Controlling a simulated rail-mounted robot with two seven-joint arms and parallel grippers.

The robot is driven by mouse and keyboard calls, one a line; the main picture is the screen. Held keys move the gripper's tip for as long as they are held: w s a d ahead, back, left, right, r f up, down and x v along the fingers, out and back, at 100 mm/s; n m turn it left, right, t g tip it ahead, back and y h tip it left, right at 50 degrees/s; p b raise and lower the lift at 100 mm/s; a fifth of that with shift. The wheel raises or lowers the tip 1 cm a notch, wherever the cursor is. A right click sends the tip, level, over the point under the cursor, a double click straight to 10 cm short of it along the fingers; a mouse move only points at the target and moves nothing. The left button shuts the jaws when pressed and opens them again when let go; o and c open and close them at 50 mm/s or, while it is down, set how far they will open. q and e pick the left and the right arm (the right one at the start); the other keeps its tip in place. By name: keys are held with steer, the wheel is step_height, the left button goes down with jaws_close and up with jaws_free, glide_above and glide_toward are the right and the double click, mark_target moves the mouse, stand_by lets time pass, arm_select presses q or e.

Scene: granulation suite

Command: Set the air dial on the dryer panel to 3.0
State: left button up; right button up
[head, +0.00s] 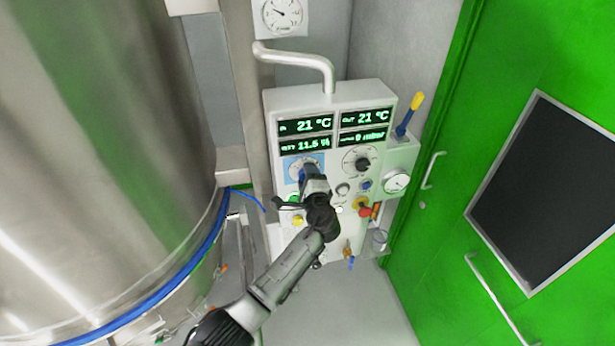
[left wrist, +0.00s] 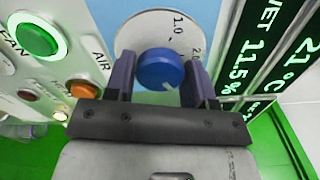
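The air dial is a round blue knob (left wrist: 161,70) on a pale disc (left wrist: 140,35) with printed numbers. The marks 1.0 and 2.0 show at the disc's upper right in the left wrist view; the rest of the scale there is hidden by my gripper. A pale pointer mark on the knob faces the lower right in that view. My left gripper (left wrist: 161,80) has one finger on each side of the knob, apparently closed on it. In the head view my left gripper (head: 313,178) covers most of the dial on the dryer panel (head: 329,228). My right gripper is not in view.
A second dial (head: 358,161) is right of the air dial, below the green displays (head: 364,117). A lit green button (left wrist: 38,34) and an orange button (left wrist: 83,89) sit near the gripper. A steel vessel (head: 90,150) stands left; green doors (head: 470,110) stand right.

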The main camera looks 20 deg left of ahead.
arm_select(q)
steer(key=o, duration=0.4)
steer(key=shift+b+v, duration=1.25)
steer(key=shift+v, duration=5.65)
